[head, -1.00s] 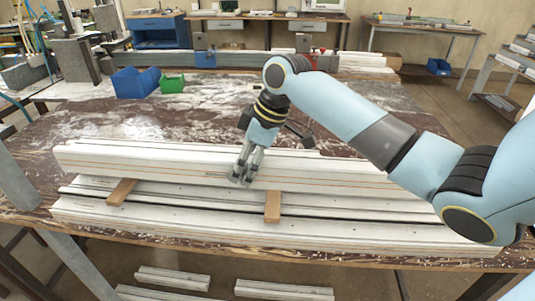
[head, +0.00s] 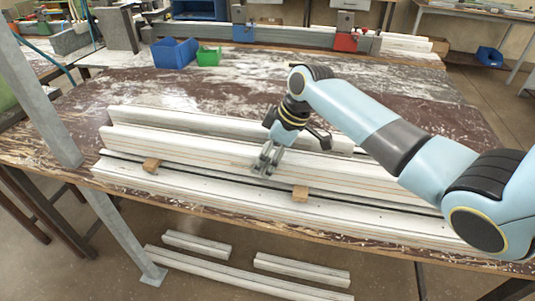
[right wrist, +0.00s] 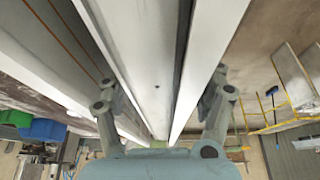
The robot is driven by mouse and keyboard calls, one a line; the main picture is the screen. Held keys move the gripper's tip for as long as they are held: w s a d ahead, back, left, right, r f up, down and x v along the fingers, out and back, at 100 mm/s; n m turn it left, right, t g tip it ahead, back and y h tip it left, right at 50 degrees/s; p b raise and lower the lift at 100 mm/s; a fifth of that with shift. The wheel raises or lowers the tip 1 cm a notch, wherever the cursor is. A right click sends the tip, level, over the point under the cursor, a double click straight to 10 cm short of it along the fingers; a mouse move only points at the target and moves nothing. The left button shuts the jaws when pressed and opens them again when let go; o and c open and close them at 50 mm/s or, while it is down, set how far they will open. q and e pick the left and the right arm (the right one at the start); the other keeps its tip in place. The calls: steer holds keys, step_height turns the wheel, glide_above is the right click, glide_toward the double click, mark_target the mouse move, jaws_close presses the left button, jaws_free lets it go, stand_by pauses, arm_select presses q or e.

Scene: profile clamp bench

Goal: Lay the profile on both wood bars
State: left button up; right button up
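The profile (head: 205,153) is a long white length with thin orange lines, lying across the two wood bars. The left wood bar (head: 151,165) and right wood bar (head: 300,193) stick out from under its front edge; their rear parts are hidden. I cannot tell whether a small gap remains between profile and bars. My right gripper (head: 265,164) is at the profile's middle, between the bars. In the right wrist view its fingers (right wrist: 163,95) stand on either side of a white length, close against its edges, and look shut on it. My left gripper is not in view.
A white front length (head: 215,196) lies below the bars, and another white length (head: 230,123) lies behind the profile. Blue (head: 175,53) and green (head: 208,56) bins stand at the back left. White offcuts (head: 197,244) lie below the table.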

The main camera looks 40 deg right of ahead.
steer(key=shift+o, duration=0.9)
steer(key=v, duration=1.2)
steer(key=shift+r, duration=0.1)
